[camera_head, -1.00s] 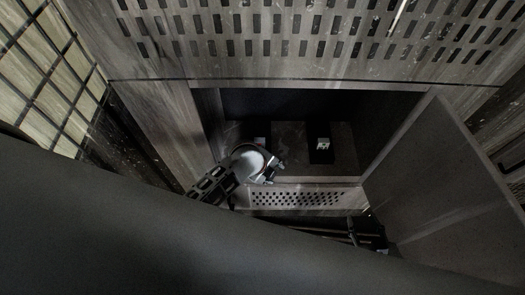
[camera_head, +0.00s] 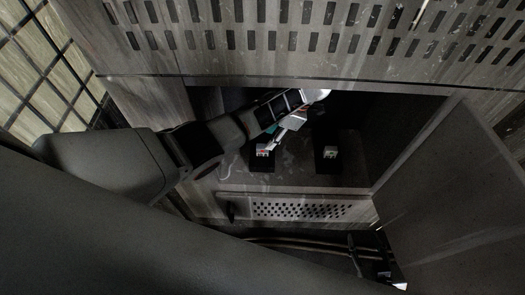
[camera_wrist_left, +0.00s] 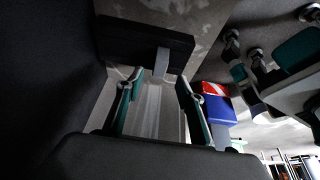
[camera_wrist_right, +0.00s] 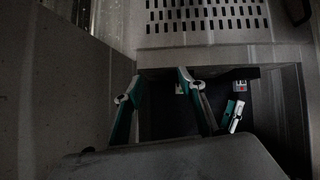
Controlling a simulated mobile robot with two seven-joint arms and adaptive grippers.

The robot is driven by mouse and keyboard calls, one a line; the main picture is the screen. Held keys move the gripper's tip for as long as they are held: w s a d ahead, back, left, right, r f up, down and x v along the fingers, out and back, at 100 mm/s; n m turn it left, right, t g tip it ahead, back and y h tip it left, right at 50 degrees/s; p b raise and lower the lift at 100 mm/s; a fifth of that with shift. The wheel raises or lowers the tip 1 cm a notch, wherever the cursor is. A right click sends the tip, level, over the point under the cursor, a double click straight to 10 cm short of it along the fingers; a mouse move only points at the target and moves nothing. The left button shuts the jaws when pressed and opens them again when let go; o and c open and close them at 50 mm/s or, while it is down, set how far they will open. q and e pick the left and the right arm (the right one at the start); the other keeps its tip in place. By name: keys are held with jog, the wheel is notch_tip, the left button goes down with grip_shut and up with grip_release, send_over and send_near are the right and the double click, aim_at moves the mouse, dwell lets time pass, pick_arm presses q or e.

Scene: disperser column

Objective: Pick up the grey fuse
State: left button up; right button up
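A small pale fuse (camera_head: 263,151) with a reddish mark sits on a dark base inside the cabinet. A second pale grey fuse (camera_head: 330,152) stands on another dark base to its right. My left gripper (camera_head: 274,141) reaches into the cabinet beside the left fuse. In the left wrist view its fingers (camera_wrist_left: 158,95) are open, and a grey piece (camera_wrist_left: 162,62) lies beyond them against a dark block. A red, white and blue piece (camera_wrist_left: 215,100) is outside the right finger. My right gripper (camera_wrist_right: 155,82) is open and empty. Which fuse is the grey one is hard to tell.
The cabinet's open door (camera_head: 455,190) stands at the right. A perforated lip (camera_head: 300,208) runs below the opening, and a slotted panel (camera_head: 300,38) is above it. Free shelf lies between the two dark bases.

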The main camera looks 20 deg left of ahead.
aim_at(263, 146)
pick_arm(q)
jog(key=b+x, duration=0.1)
jog(key=x, duration=0.2)
jog(key=b+x, duration=0.2)
jog(key=x, duration=0.3)
jog(key=shift+s, duration=0.1)
jog(key=shift+r, duration=0.2)
jog(key=shift+c, duration=0.5)
grip_shut()
